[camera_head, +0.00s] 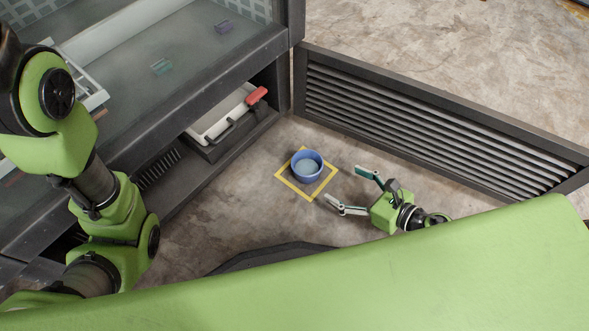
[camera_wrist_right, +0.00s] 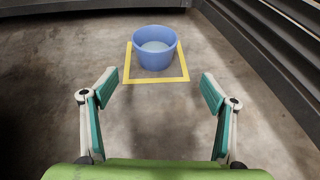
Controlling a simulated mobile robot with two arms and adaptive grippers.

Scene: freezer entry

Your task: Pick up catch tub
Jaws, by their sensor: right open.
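The catch tub, a blue round open tub (camera_head: 307,166), stands upright on the floor inside a yellow square outline (camera_head: 287,184). In the right wrist view the tub (camera_wrist_right: 154,50) is ahead, beyond the fingertips and near the top middle. My right gripper (camera_head: 345,187) is to the right of the tub in the head view, open and empty, with its fingers pointing toward it. In the right wrist view the gripper (camera_wrist_right: 156,88) has its two fingers wide apart with bare floor between them. My left arm is at the left of the head view; its gripper does not show.
A dark louvred panel (camera_head: 430,125) stands open at the right. A dark cabinet with a glass top (camera_head: 170,75) is at the left. In its lower opening sits a white tray with a red part (camera_head: 257,96). Bare floor surrounds the yellow outline.

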